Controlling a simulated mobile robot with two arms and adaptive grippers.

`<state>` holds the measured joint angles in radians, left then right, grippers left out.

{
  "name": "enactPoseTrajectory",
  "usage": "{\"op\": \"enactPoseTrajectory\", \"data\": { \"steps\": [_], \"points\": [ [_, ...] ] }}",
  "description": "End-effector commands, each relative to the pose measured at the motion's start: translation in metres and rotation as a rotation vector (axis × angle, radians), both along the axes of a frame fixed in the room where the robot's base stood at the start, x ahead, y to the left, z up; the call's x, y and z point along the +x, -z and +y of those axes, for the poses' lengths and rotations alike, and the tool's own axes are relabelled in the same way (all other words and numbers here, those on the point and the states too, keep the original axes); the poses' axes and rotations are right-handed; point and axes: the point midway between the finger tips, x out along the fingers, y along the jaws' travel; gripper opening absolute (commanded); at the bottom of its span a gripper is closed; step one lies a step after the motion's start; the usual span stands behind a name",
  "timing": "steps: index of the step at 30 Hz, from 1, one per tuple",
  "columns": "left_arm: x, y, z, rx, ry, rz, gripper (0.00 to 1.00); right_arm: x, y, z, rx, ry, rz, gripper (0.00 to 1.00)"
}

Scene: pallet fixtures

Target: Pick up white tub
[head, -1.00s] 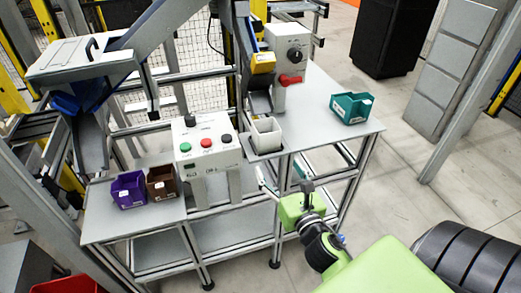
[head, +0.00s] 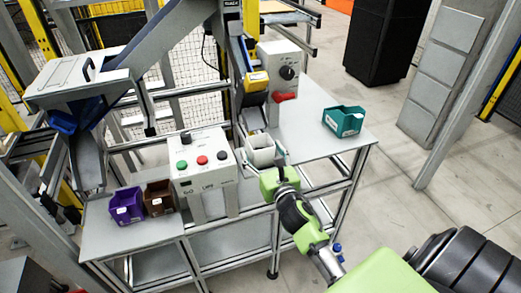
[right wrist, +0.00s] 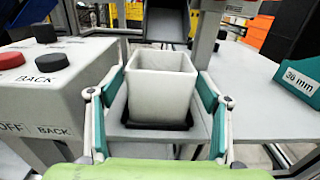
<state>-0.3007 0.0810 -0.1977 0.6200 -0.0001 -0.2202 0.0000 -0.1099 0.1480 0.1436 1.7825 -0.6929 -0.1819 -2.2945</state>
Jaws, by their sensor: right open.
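The white tub (head: 263,153) stands upright on the bench, below the end of a chute and right of the control box. In the right wrist view the tub (right wrist: 160,88) sits on a black base pad, its open top facing up and looking empty. My right gripper (right wrist: 158,95) is open, with one teal-padded finger on each side of the tub and a gap to each wall. In the head view my right gripper (head: 268,163) is at the tub's near side and hides part of it. My left gripper is not in view.
A control box (head: 202,160) with buttons stands close left of the tub. A teal bin (head: 343,121) sits to the right, with clear bench between. Purple (head: 126,206) and brown (head: 159,198) bins sit at far left. A grey chute (head: 251,112) hangs just behind the tub.

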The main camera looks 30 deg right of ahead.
Motion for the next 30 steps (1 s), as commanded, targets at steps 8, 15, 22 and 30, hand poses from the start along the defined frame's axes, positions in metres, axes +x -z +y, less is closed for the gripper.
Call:
{"op": "enactPoseTrajectory", "data": {
  "steps": [8, 15, 22, 30],
  "points": [
    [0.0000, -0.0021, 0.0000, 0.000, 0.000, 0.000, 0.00, 0.0142, 0.0015, -0.0035, 0.001, 0.000, 0.002, 0.71],
    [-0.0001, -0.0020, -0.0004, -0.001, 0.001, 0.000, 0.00, 0.0138, 0.0015, -0.0034, 0.001, 0.000, 0.002, 0.37],
    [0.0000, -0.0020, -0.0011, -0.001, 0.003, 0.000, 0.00, 0.0137, 0.0011, -0.0032, 0.000, 0.000, 0.001, 0.29],
    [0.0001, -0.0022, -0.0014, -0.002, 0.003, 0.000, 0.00, 0.0138, -0.0037, -0.0033, -0.002, -0.002, 0.000, 0.29]
  ]
}}
